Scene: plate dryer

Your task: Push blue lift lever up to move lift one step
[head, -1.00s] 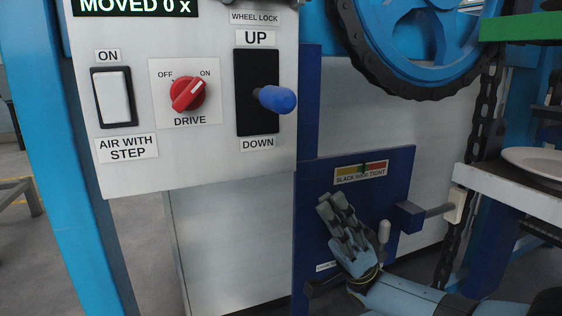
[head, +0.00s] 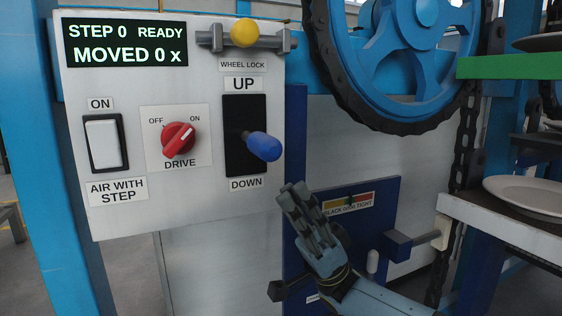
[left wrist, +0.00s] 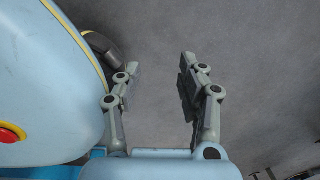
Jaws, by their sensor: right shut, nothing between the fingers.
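The blue lift lever (head: 262,146) sticks out of a black upright slot (head: 238,110) on the white panel, near mid-height between the UP and DOWN labels. My right gripper (head: 293,188) is shut and empty. In the head view it shows below and slightly right of the lever knob, with a gap between them, its fingers pointing up and left. My left gripper (left wrist: 153,75) shows only in the left wrist view; its fingers are apart with nothing between them, over grey floor.
The display (head: 125,42) reads STEP 0 READY, MOVED 0 x. The red drive knob (head: 178,138) points toward ON. A yellow-knobbed wheel lock (head: 244,33) sits above the lever. A blue wheel (head: 400,50) and a shelf with a white plate (head: 530,193) stand right.

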